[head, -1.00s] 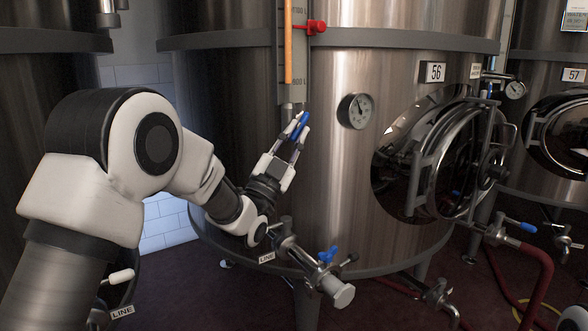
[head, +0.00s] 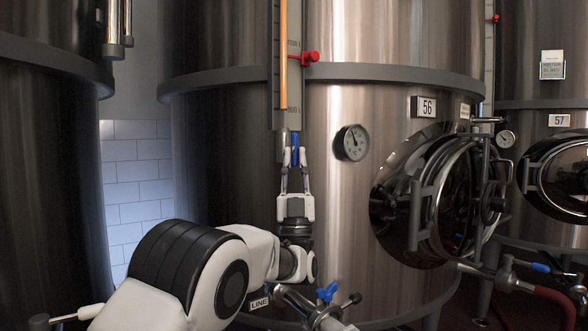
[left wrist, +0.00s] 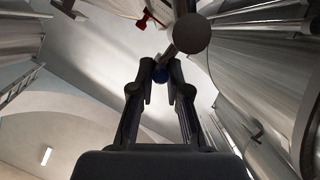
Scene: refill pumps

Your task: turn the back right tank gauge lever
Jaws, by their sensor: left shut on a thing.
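The sight gauge (head: 284,60) runs up the front of the steel tank (head: 345,210) marked 56, with an orange column inside. Its blue lever (head: 294,142) is at the gauge's lower end and looks upright in the head view. My left gripper (head: 294,157) points up from below and is shut on the lever, a fingertip on either side. In the left wrist view, the blue lever end (left wrist: 160,74) shows between the fingertips (left wrist: 161,84), below a round dark metal end (left wrist: 192,34). The fingers hide part of the lever. My right gripper is not in view.
A red clamp (head: 312,57) sticks out from the gauge above. A round dial (head: 352,143) and a hatch (head: 440,200) are to the right. A pipe valve with a blue handle (head: 327,292) stands below, close to my left forearm.

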